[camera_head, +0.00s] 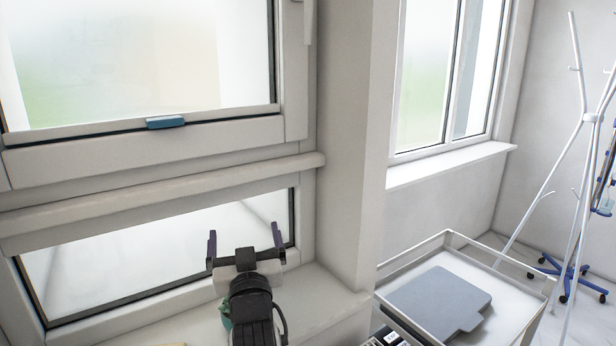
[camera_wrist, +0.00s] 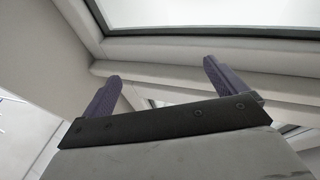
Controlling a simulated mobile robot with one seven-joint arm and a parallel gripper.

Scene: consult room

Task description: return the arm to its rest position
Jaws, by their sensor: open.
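My gripper (camera_head: 244,246) shows at the bottom middle of the head view, in front of the lower window pane and above the white sill. Its two dark purple fingers are spread wide with nothing between them. In the wrist view the fingers of my gripper (camera_wrist: 160,88) also stand apart and empty, with the window frame (camera_wrist: 170,72) beyond them. My dark arm link reaches up from the bottom edge of the head view behind the gripper. I cannot tell whether the fingers touch the window.
A blue handle piece (camera_head: 165,122) sits on the upper window's lower frame. A ledge (camera_head: 170,203) juts out below it. A wall pillar (camera_head: 345,140) stands right of the gripper. A white cart (camera_head: 533,292) holds a grey flat panel (camera_head: 438,300). A white coat stand (camera_head: 588,118) is farther right.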

